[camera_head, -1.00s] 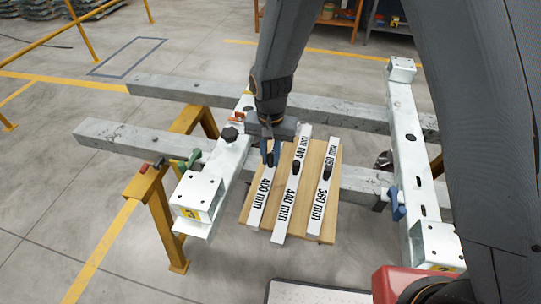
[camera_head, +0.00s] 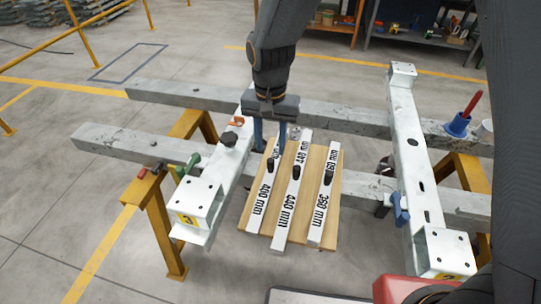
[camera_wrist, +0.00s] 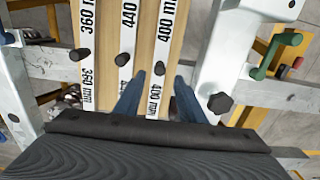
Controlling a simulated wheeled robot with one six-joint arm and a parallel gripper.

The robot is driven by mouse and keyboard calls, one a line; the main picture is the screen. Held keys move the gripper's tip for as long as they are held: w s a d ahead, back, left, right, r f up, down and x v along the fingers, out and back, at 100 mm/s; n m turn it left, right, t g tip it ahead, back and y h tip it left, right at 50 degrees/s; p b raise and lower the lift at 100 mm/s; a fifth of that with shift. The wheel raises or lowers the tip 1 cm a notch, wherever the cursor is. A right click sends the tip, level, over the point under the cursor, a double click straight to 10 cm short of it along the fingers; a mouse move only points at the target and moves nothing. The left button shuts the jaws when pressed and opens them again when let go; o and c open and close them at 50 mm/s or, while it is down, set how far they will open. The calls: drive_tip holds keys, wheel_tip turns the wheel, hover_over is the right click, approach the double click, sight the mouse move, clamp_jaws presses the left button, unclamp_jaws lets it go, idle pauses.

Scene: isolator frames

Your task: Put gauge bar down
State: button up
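Three white gauge bars lie side by side on a wooden board: the 400 mm bar (camera_head: 260,203), the 440 mm bar (camera_head: 289,207) and the 360 mm bar (camera_head: 321,207). Each has a black knob. My gripper (camera_head: 270,148) is open and empty at the far end of the 400 mm bar. In the wrist view the fingers of my gripper (camera_wrist: 157,92) stand apart on either side of the 400 mm bar's line (camera_wrist: 169,30), clear of its knob (camera_wrist: 160,68). The far bar ends are partly hidden by my gripper in the head view.
White frame rails stand left (camera_head: 205,192) and right (camera_head: 411,150) of the board (camera_head: 328,232). Grey beams (camera_head: 170,88) cross behind, on yellow trestles (camera_head: 158,215). A blue cup (camera_head: 457,126) with a red handle sits at the right.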

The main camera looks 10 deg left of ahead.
drive_tip(key=shift+r, duration=2.3)
drive_tip(key=s+d, duration=0.1)
drive_tip(key=d, duration=1.3)
drive_tip(key=s+d, duration=0.8)
drive_tip(key=d, duration=0.6)
drive_tip(key=shift+s+d+n+t+b, duration=0.15)
drive_tip(key=shift+n+t+b, duration=0.2)
drive_tip(key=shift+n+t, duration=0.05)
